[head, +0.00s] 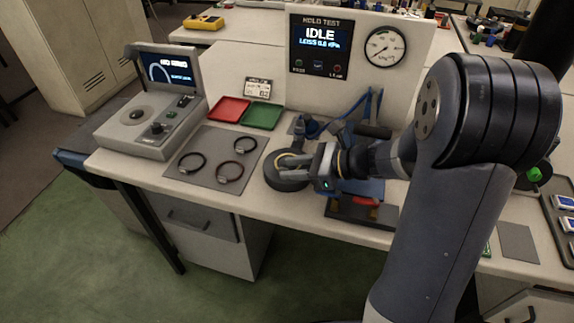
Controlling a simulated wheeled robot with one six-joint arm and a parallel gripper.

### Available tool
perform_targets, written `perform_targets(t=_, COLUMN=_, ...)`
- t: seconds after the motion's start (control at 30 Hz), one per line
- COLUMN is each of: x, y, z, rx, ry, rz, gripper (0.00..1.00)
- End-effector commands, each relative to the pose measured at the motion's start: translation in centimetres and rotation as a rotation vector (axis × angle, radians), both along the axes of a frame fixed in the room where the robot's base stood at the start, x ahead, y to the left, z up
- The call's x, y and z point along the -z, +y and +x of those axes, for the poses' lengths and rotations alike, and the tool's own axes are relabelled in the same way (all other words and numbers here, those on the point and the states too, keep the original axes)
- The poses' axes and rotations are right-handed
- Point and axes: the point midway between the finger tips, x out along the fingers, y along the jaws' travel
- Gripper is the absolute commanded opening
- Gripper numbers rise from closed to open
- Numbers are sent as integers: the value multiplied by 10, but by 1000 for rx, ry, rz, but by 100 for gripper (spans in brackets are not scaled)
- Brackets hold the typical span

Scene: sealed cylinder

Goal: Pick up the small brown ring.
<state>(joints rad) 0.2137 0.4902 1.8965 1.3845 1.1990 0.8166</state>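A thin brown, slightly reddish ring (231,162) lies flat on a grey mat (212,145), at the mat's near right part. A small pale piece shows on its near left edge. Two dark, nearly black rings lie on the same mat, one to the left (192,153) and one behind (246,138). My gripper (283,161) is to the right of the mat, over or at a dark round part (287,183) with a tan ring-like top. It is apart from the brown ring. Its fingers are too small and overlapped to tell their opening.
A red tray (229,109) and green tray (262,115) stand behind the mat. A grey console (150,125) stands left. A panel reading IDLE (320,45) with a gauge (385,47) rises behind. Blue clamp-like fixtures (365,110) stand behind my gripper.

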Motion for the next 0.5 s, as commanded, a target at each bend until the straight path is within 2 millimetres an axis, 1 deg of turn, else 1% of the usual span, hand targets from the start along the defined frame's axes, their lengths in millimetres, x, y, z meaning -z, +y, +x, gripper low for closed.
perform_targets(t=0.03, x=3, y=6, z=2, rx=-2, ry=1, rz=0, gripper=32)
perform_targets(t=0.1, x=5, y=9, z=3, rx=-1, ry=0, rz=0, gripper=32)
perform_targets(t=0.37, x=5, y=11, z=4, rx=1, ry=0, rz=0, gripper=32)
perform_targets(t=0.5, x=5, y=11, z=4, rx=1, ry=0, rz=0, gripper=21)
